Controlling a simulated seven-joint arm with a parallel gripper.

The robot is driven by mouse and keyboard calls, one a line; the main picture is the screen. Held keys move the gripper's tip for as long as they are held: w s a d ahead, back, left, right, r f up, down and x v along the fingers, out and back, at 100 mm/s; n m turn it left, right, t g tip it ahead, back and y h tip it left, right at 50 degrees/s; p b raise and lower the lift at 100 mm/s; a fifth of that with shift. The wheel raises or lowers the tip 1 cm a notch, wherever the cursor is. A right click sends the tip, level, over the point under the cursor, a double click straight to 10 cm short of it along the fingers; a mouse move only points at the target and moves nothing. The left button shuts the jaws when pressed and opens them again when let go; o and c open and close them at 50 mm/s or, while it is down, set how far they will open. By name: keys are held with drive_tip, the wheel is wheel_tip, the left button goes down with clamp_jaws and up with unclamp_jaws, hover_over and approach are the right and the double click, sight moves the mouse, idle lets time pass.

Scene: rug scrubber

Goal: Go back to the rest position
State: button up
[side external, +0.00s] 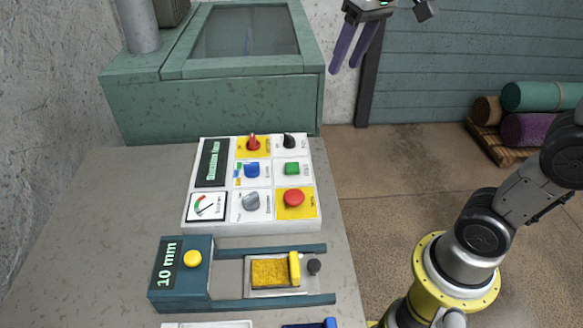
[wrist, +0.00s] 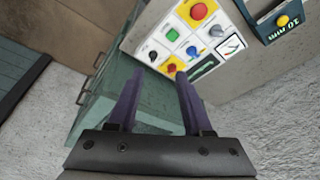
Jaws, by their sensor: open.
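My gripper (side external: 350,58) is at the top of the side external view, up in the air to the right of the green machine with the glass lid. Its two purple fingers point down and are apart, with nothing between them. In the wrist view my gripper (wrist: 152,84) shows its fingers apart and empty, in front of the green machine and the control panel. The control panel (side external: 227,228) with coloured knobs and buttons lies on the grey table, well away from the fingers.
The green machine (side external: 210,105) stands at the table's far end. A teal device marked 10 mm (side external: 170,295), with a yellow button and a sliding tray (side external: 300,290), sits at the front of the grey table (side external: 110,210). Rolled rugs (side external: 540,97) lie on a pallet at right. Open floor lies between.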

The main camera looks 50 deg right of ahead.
drive_tip(key=s+a+f+n+t, duration=0.1)
drive_tip(key=s+f+n+t, duration=0.1)
drive_tip(key=s+f, duration=0.9)
drive_tip(key=s, duration=0.3)
drive_tip(key=shift+s+f, duration=0.15)
drive_tip(key=shift+s, duration=0.25)
